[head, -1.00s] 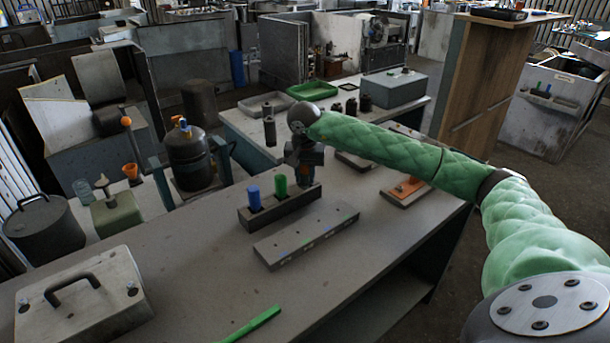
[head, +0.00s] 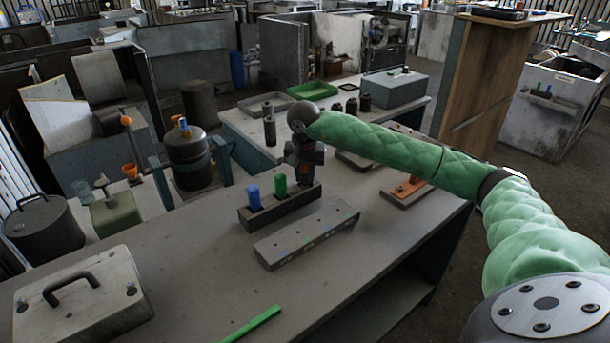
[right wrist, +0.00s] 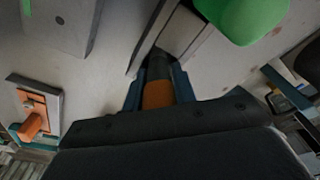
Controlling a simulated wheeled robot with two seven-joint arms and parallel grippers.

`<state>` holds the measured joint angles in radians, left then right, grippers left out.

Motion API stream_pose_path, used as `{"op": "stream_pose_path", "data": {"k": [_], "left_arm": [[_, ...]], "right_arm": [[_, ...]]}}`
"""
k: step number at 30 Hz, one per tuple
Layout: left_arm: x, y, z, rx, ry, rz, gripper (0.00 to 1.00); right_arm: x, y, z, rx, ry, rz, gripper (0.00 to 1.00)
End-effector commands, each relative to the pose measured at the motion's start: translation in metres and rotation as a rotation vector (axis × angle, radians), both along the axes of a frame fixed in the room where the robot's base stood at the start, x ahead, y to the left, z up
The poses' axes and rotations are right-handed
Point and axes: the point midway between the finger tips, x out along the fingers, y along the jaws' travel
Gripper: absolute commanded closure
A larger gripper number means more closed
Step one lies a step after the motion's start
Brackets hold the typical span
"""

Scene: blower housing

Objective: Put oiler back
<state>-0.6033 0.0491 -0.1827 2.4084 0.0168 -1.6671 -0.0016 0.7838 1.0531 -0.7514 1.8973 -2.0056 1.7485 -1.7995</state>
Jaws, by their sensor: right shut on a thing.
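My right gripper (head: 304,174) is shut on an orange oiler (right wrist: 158,95), held between its two fingers in the right wrist view. The gripper points down at the right end of a dark rack (head: 285,207). A blue oiler (head: 254,197) and a green oiler (head: 280,186) stand upright in this rack, left of the gripper. The green oiler also shows in the right wrist view (right wrist: 243,18). The gripper hides most of the orange oiler in the head view, so I cannot tell how deep it sits in the rack. My left gripper is out of view.
A long grey block (head: 305,236) lies in front of the rack. A board with an orange part (head: 407,188) lies to the right. A metal box with a handle (head: 80,298) and a green bar (head: 250,324) are at the table's front left.

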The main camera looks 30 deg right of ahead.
Motion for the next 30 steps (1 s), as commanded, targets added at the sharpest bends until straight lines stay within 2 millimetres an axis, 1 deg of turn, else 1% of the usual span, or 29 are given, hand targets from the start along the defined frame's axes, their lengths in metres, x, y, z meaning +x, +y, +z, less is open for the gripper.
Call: {"op": "stream_pose_path", "data": {"k": [4,13,14,15,17,18,23,24,26,27,30], "left_arm": [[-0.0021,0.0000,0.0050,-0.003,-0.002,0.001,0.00],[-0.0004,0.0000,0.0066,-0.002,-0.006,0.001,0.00],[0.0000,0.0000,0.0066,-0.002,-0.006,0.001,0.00],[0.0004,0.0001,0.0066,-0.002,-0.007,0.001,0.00],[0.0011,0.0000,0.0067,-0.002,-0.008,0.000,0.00],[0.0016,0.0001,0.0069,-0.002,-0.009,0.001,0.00],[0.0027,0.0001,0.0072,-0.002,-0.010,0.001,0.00],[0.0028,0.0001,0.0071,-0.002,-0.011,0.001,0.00],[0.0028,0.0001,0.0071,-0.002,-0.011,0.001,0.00],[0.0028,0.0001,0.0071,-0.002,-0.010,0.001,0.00],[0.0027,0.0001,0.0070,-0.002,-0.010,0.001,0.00]], "right_arm": [[0.0000,-0.0001,0.0000,0.000,0.000,0.000,1.00],[-0.0001,-0.0001,0.0002,0.000,0.000,0.000,1.00],[-0.0001,-0.0001,0.0001,0.000,0.000,0.000,0.71],[-0.0001,-0.0001,0.0001,0.000,0.000,0.000,0.63],[-0.0001,-0.0001,0.0001,0.000,0.000,0.000,0.52],[-0.0001,-0.0001,0.0000,0.000,0.000,0.000,0.48],[-0.0001,-0.0001,-0.0001,0.000,0.000,0.000,0.48],[-0.0001,0.0000,-0.0002,0.000,0.000,0.000,0.46],[-0.0001,0.0000,-0.0002,0.000,0.000,0.000,0.34],[-0.0001,0.0000,-0.0002,0.000,0.000,0.000,0.26],[-0.0001,0.0000,-0.0002,0.000,0.000,0.000,0.26]]}}
